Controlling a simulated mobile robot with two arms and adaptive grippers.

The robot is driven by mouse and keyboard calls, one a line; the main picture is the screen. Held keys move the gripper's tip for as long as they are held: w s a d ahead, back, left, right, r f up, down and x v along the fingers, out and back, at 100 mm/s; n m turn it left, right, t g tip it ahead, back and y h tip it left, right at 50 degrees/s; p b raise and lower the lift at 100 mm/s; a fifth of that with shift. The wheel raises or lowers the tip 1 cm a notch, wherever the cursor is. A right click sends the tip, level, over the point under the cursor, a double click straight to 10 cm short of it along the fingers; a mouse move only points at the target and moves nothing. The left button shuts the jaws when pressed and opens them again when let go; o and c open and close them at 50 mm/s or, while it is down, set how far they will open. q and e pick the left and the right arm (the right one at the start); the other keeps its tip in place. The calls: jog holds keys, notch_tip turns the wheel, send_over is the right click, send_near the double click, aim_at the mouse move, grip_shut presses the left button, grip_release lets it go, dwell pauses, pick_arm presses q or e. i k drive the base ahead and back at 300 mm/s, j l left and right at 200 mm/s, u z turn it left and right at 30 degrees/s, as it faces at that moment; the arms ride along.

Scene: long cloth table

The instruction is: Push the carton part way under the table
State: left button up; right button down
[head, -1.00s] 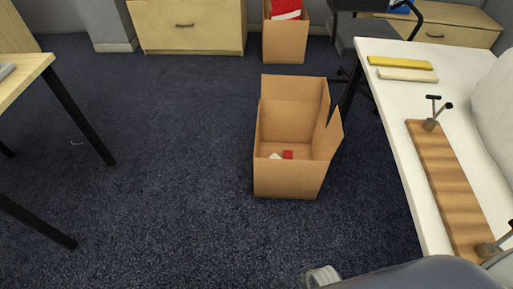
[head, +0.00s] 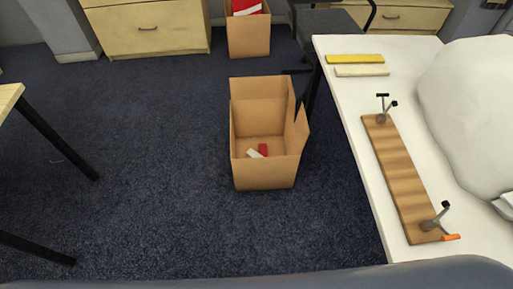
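The open brown carton (head: 264,174) stands upright on the dark carpet, left of the white table (head: 365,205). Its flaps are raised, and a small red item (head: 263,150) and a white item (head: 254,154) lie inside. A strip of carpet shows between the carton's near part and the table's left edge; the carton is not under the tabletop. Neither of my grippers is in view.
On the table lie a wooden board (head: 400,175) with metal fittings, yellow and cream bars (head: 355,59) and a large white lumpy thing (head: 470,110). A second carton (head: 248,38), a chair (head: 330,22) and drawers (head: 150,28) stand behind. Carpet left of the carton is clear.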

aim_at(262, 111)
jog(key=i+j+z, duration=0.4)
jog(key=j, duration=0.15)
jog(key=i+j+z, duration=0.2)
jog(key=j+z, duration=0.2)
jog(key=j, duration=0.2)
jog(key=i+j+z, duration=0.2)
jog(key=j, duration=0.2)
jog(key=j+z, duration=0.2)
jog(key=j, duration=0.15)
jog(key=i, duration=0.05)
